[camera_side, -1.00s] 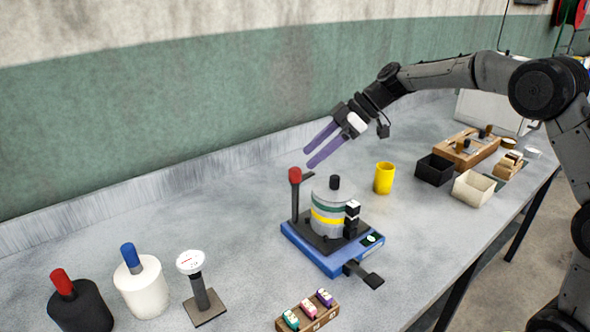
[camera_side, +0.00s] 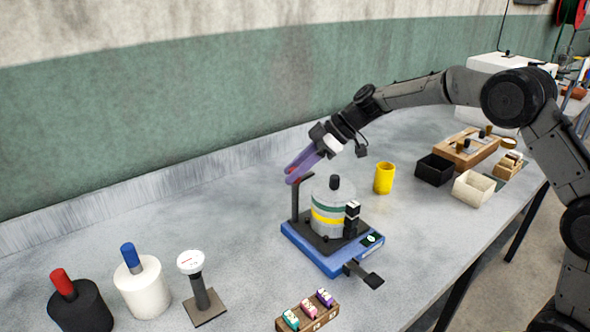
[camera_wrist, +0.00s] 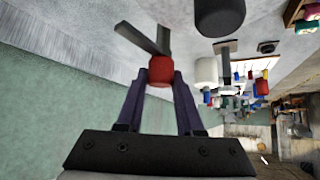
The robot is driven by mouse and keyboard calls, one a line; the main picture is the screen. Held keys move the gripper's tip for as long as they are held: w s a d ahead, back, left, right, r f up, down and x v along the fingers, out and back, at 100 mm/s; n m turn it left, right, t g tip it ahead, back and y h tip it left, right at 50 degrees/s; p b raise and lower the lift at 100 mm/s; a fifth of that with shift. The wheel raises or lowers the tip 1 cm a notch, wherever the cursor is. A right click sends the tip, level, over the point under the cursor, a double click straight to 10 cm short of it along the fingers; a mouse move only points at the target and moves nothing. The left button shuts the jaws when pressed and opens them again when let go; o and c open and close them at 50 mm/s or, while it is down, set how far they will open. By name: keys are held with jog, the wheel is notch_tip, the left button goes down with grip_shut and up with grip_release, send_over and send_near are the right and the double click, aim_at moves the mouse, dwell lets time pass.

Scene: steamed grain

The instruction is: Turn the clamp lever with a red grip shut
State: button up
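The clamp lever (camera_side: 294,205) stands upright at the left rear corner of a blue-based fixture (camera_side: 318,257). Its red grip (camera_wrist: 160,69) is between my purple fingertips in the wrist view, with a finger close along each side. My gripper (camera_side: 296,172) comes down from the upper right onto the top of the lever in the side view and hides most of the red grip there. I cannot tell whether the fingers press on it or stand slightly apart. A grey round container (camera_side: 328,220) with green and yellow bands and a black knob sits on the fixture beside the lever.
A small black post (camera_side: 352,219) and a black front handle (camera_side: 365,275) belong to the fixture. A yellow cup (camera_side: 384,178) and open boxes (camera_side: 434,170) stand to the right. Jars (camera_side: 142,288) and a dial on a stand (camera_side: 201,290) stand left. The wall is behind.

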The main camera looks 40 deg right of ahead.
grip_shut()
jog(key=m+t+h, duration=0.1)
jog(key=m, duration=0.1)
jog(key=shift+a+m, duration=0.1)
jog(key=shift+m, duration=0.2)
jog(key=shift+m+t+h, duration=0.7)
jog(key=shift+m+h, duration=0.1)
jog(key=shift+m, duration=0.2)
jog(key=o, duration=0.6)
grip_release()
